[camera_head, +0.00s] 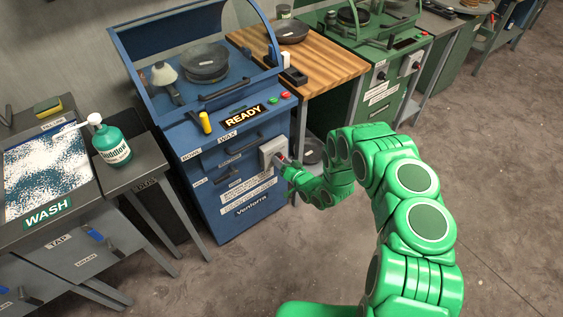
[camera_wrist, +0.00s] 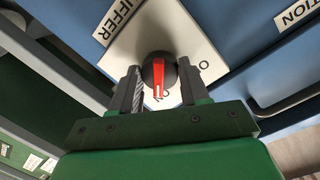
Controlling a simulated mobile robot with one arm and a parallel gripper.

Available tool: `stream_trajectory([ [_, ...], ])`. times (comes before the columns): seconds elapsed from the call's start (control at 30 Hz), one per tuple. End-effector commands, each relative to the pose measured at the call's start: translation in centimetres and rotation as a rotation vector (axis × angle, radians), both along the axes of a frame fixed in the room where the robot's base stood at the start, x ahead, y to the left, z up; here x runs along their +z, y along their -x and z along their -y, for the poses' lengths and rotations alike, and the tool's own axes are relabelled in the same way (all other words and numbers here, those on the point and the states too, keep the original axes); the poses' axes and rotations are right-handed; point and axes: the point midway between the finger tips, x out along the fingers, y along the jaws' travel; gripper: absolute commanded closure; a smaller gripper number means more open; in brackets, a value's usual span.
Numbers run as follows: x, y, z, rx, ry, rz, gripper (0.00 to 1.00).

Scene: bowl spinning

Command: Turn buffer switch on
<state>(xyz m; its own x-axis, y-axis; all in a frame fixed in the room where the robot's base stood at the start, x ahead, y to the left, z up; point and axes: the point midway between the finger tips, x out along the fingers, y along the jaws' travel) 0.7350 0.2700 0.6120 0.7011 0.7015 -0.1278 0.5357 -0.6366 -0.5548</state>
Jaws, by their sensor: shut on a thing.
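The buffer switch (camera_wrist: 158,70) is a dark round knob with a red pointer bar, on a light plate (camera_wrist: 176,28) whose label reads "...FFER". In the wrist view the red bar points down the picture, towards lettering at the plate's lower corner that is partly hidden. My gripper (camera_wrist: 158,82) has one finger on each side of the knob and is shut on it. In the head view the plate (camera_head: 268,148) sits on the right of the blue machine's front, and my gripper (camera_head: 284,166) reaches it from the right, hiding the knob.
The blue machine (camera_head: 225,160) has a "READY" sign (camera_head: 242,116), a yellow handle (camera_head: 205,122), and red and green buttons above the switch. A wash table with a green bottle (camera_head: 112,145) stands left. A wooden table (camera_head: 325,62) stands behind my arm. Floor at right is clear.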

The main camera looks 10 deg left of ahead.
Motion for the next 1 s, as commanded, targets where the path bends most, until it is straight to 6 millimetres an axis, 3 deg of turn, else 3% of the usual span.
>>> stream_trajectory([
  [0.47, -0.01, -0.02, 0.04, -0.001, -0.011, -0.012, 0.85],
  [0.5, -0.01, -0.02, 0.04, -0.001, -0.011, -0.012, 0.53],
  [0.67, -0.01, -0.02, 0.04, -0.001, -0.01, -0.011, 0.3],
  [1.0, -0.01, 0.07, 0.1, 0.0, -0.01, -0.011, 0.3],
])
